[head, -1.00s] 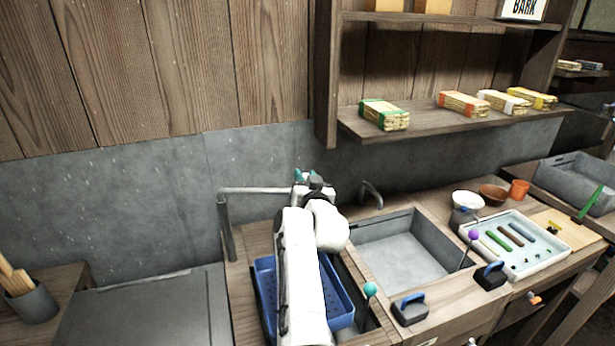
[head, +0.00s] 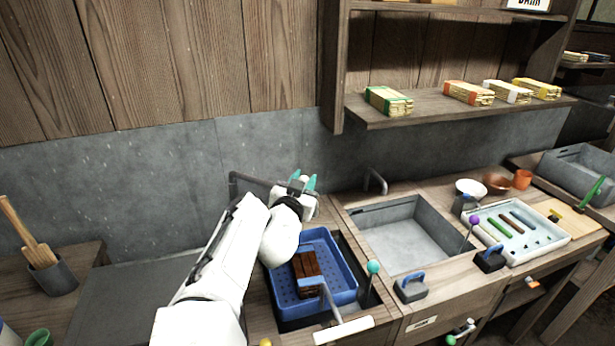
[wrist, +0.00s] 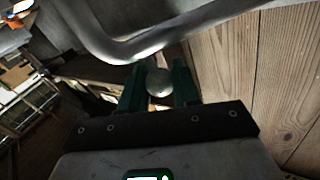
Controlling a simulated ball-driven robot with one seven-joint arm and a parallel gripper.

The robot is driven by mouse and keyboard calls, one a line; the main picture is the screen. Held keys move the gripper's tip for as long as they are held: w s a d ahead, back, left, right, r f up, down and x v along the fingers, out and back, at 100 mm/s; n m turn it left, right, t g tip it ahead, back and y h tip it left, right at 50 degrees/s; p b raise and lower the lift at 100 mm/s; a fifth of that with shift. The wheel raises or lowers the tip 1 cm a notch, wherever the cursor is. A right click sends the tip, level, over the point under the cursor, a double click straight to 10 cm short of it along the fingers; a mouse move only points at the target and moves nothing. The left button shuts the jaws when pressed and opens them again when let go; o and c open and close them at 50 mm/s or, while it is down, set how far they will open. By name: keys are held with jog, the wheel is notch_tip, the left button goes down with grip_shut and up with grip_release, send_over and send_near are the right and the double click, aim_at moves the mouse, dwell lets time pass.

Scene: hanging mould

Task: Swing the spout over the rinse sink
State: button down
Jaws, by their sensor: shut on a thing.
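The metal spout (head: 256,181) runs from its post at the left to my gripper, along the back wall in the head view. In the wrist view the bent pipe (wrist: 130,48) crosses above the fingers. My gripper (head: 303,182) has teal fingers shut on a round pale knob (wrist: 158,82) that appears to be at the spout's end. It is behind the blue crate (head: 345,262), which sits in the left basin. The grey sink (head: 405,240) is to the right, empty, with its own small tap (head: 375,181). My arm hides the lower part of the post.
A dark brown block (head: 307,268) lies in the crate. Blue-handled blocks (head: 411,287) sit at the counter's front. A shelf (head: 450,108) with wrapped bundles overhangs the back right.

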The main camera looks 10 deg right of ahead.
jog(key=shift+s+a+r+m+g+h, duration=0.15)
jog(key=shift+s+a+m+g+h, duration=0.4)
jog(key=shift+s+a+h, duration=0.3)
jog(key=c, duration=0.9)
grip_release()
jog(key=shift+o, duration=0.2)
jog(key=b+v, duration=0.1)
jog(key=v, duration=0.9)
jog(key=shift+s+a+b, duration=0.2)
jog(key=shift+s+b, duration=0.15)
